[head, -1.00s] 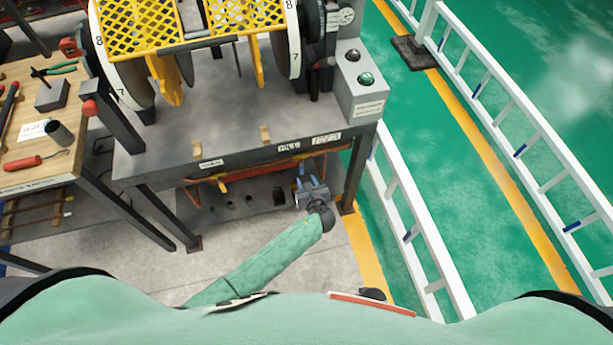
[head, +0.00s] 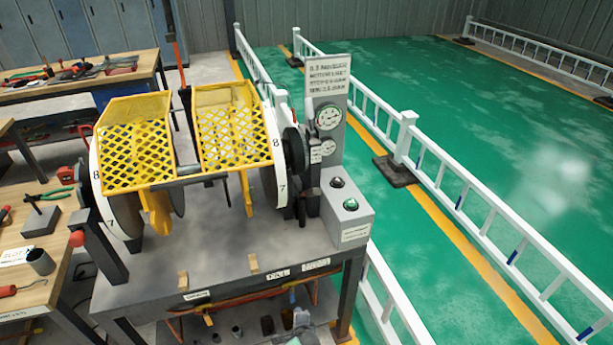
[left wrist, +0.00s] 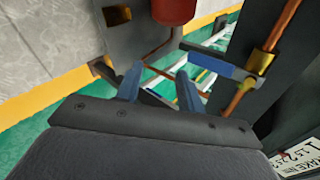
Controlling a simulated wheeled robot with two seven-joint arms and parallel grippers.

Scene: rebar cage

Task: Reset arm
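My left gripper (head: 297,322) shows at the bottom edge of the head view, by the front of the machine bench, low near its right front leg. Most of the arm behind it is cut off by the frame edge. In the left wrist view the gripper (left wrist: 160,86) has its two blue fingers apart, with nothing seen held between them. My right gripper is in neither view.
The grey bench (head: 225,235) carries a machine with yellow mesh guards (head: 137,145) and a control box (head: 347,210). Copper-coloured piping (left wrist: 238,98) is near the left gripper. A wooden workbench (head: 22,245) stands left, a white railing (head: 490,225) right.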

